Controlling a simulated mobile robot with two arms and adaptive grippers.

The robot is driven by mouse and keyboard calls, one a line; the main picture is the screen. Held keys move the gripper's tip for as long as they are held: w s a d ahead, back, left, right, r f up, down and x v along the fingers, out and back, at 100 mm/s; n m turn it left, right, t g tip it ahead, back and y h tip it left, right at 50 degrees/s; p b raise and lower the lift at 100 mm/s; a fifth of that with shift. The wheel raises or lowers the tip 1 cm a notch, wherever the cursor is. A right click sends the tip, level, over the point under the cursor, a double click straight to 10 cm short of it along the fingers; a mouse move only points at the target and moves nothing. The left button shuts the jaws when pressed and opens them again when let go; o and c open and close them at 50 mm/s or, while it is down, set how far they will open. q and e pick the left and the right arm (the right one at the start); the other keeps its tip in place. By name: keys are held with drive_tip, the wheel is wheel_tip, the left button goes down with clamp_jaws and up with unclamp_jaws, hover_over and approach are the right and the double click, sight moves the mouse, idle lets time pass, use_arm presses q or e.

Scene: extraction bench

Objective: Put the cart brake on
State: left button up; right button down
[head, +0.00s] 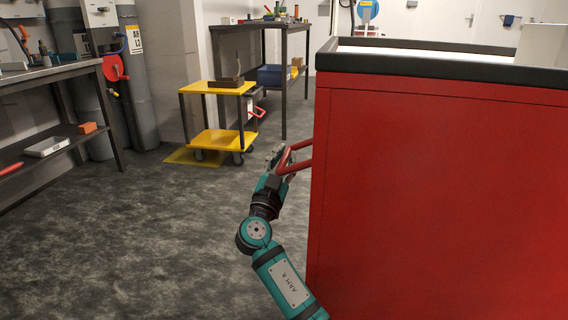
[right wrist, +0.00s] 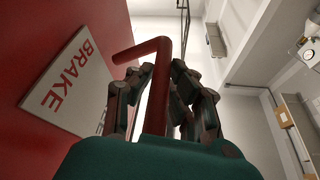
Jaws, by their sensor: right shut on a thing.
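The cart (head: 440,190) is a large red cabinet with a black-rimmed top, filling the right of the head view. A red brake lever (head: 298,146) sticks out from its left side. In the right wrist view the lever (right wrist: 157,90) is a red bar with a bent end, beside a white plate reading BRAKE (right wrist: 68,88) on the red panel. My right gripper (head: 276,160) is at the lever, with its dark fingers on both sides of the bar, shut on it. The lever's mounting is hidden. My left gripper is not in view.
A yellow two-shelf trolley (head: 217,140) stands behind my right gripper, near a dark workbench (head: 268,24). Another bench (head: 60,72) with a lower shelf is at the left. The grey floor (head: 130,220) left of the cart is clear.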

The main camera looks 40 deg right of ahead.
drive_tip(key=shift+a+f, duration=0.15)
drive_tip(key=shift+f, duration=0.5)
drive_tip(key=c, duration=1.3)
unclamp_jaws()
drive_tip(key=shift+c, duration=0.2)
drive_tip(key=shift+o, duration=0.5)
drive_tip(key=shift+r, duration=0.25)
drive_tip(key=shift+s, duration=0.1)
drive_tip(key=v, duration=1.2)
drive_tip(key=shift+r, duration=0.1)
